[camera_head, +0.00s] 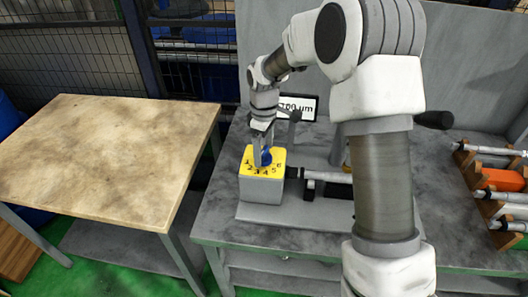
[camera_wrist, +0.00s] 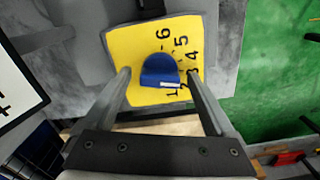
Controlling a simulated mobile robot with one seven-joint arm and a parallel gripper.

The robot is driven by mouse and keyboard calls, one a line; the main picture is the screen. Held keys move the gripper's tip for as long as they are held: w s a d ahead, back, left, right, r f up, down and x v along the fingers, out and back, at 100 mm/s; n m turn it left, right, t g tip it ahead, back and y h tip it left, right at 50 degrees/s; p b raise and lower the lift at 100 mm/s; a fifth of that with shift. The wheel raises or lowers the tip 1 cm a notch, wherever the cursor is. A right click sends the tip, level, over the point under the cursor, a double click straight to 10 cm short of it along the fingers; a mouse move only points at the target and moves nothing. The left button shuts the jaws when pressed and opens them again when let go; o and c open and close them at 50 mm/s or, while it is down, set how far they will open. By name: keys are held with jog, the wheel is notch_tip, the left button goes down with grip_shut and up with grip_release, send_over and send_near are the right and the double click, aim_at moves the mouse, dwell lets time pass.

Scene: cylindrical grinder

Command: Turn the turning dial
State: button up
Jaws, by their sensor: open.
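The turning dial is a blue knob (camera_wrist: 160,71) with a white pointer mark, on a yellow plate with black numbers (camera_wrist: 139,92). In the wrist view the white mark lies near the low numbers. In the head view the blue dial (camera_head: 266,157) sits on top of a grey box with a yellow top (camera_head: 262,188). My gripper (camera_wrist: 158,76) is open, with one finger on each side of the dial. It comes down from above in the head view (camera_head: 262,160). I cannot tell whether the fingers touch the dial.
A small display (camera_head: 298,107) reading in µm stands behind the box. A horizontal metal spindle (camera_head: 325,176) lies right of the box. A wooden rack with measuring tools (camera_head: 497,190) is at the far right. A separate worn table (camera_head: 95,160) at the left is bare.

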jog(key=shift+f, duration=0.55)
jog(key=c, duration=1.3)
jog(key=shift+m, duration=2.9)
jog(key=shift+r, duration=0.1)
jog(key=o, duration=1.3)
